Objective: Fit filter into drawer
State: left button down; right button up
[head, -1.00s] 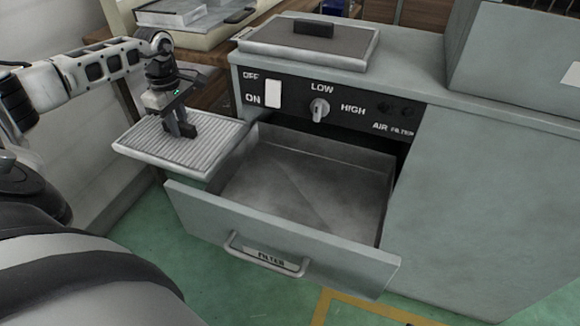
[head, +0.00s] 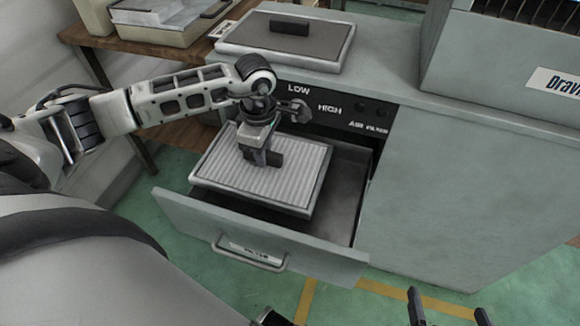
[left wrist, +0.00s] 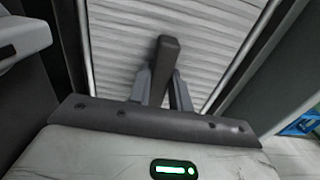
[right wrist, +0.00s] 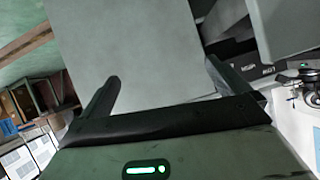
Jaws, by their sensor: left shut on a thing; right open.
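The pleated white filter (head: 292,186) has a light frame and a dark handle, which stands out in the left wrist view (left wrist: 167,58). My left gripper (head: 258,160) is shut on that handle from above. The filter lies over the left and middle of the open drawer (head: 345,200) and hides much of its inside. A bare strip of drawer floor shows to its right. I cannot tell how high the filter is above the rim. My right gripper (head: 449,306) is open and empty, low at the right, in front of the cabinet.
The grey cabinet (head: 450,190) has a control panel with a knob (head: 300,110), partly behind my left arm. A dark-topped panel with a handle (head: 330,48) lies on the cabinet. The drawer front (head: 190,215) has a bar handle (head: 250,256). Green floor is clear in front.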

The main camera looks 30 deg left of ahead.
aim_at(285, 167)
pick_arm(q)
jog(key=d, duration=0.3)
jog(key=w+d, duration=0.1)
jog(key=d, duration=0.1)
jog(key=shift+w+d+f, duration=0.1)
jog(key=shift+f, duration=0.2)
notch_tip(285, 167, down, 3)
jog(key=shift+r+b, duration=0.15)
jog(key=shift+b, duration=0.75)
jog(key=shift+a+f, duration=0.2)
jog(key=shift+f, duration=0.15)
notch_tip(285, 167, down, 3)
jog(key=b, duration=0.3)
jog(key=shift+f, duration=0.1)
pick_arm(e)
jog(key=shift+g, duration=0.3)
jog(key=f, duration=0.1)
jog(key=w+f, duration=0.1)
jog(key=f, duration=0.1)
jog(key=a+f, duration=0.1)
jog(key=shift+w+f, duration=0.2)
pick_arm(q)
jog(key=c, duration=1.3)
grip_release()
